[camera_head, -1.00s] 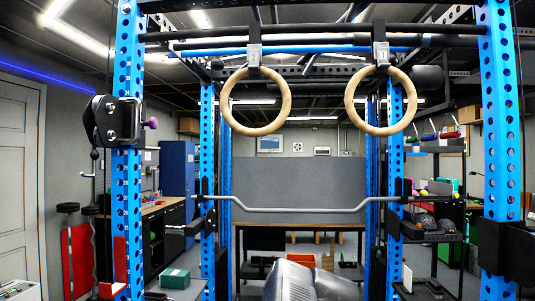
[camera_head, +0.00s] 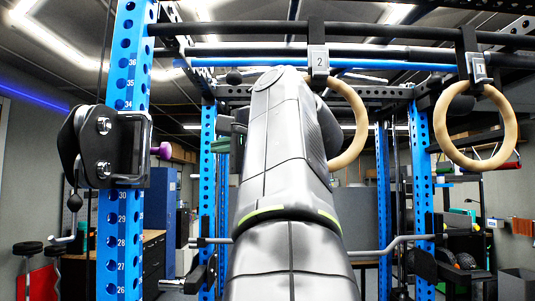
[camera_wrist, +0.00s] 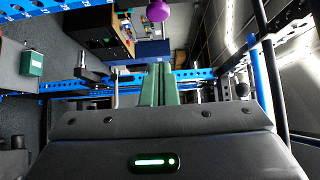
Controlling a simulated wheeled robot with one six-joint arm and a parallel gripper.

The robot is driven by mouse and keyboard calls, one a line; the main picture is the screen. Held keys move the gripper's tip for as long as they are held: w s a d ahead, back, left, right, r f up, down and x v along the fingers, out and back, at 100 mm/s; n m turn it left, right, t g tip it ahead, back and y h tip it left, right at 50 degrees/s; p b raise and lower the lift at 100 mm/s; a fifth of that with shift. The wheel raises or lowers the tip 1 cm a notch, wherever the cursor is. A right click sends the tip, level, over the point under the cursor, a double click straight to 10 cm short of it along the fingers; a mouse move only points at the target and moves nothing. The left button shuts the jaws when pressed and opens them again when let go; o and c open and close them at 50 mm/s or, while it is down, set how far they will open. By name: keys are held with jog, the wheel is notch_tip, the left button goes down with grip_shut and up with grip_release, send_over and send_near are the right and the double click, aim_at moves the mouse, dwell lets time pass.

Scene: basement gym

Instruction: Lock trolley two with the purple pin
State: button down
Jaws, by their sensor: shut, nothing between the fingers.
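The purple pin (camera_head: 160,151) shows its round knob on the right side of a black trolley (camera_head: 102,147) clamped to the left blue upright, around holes 30 to 33. I see no trolley number there. In the wrist view the purple knob (camera_wrist: 157,11) is at the top edge, beyond the fingertips. My gripper (camera_wrist: 161,68) has its green fingers together, with nothing between them, apart from the knob. In the head view my arm rises through the middle and hides much behind it. How far the pin is pushed in is hidden.
Two wooden rings hang from straps, one with a plate marked 2 (camera_head: 318,60), the other marked 1 (camera_head: 479,68). Ring 2 (camera_head: 358,130) is partly behind my arm. A grey bar (camera_head: 385,250) crosses the rack lower down. Open space lies between the left upright and my arm.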

jog(key=p, duration=0.3)
send_near(171, 152)
jog(key=w+a, duration=0.2)
jog(key=w, duration=0.2)
jog(key=shift+s+a+p, duration=0.2)
jog(key=shift+a+p, duration=0.2)
jog(key=shift+a, duration=0.7)
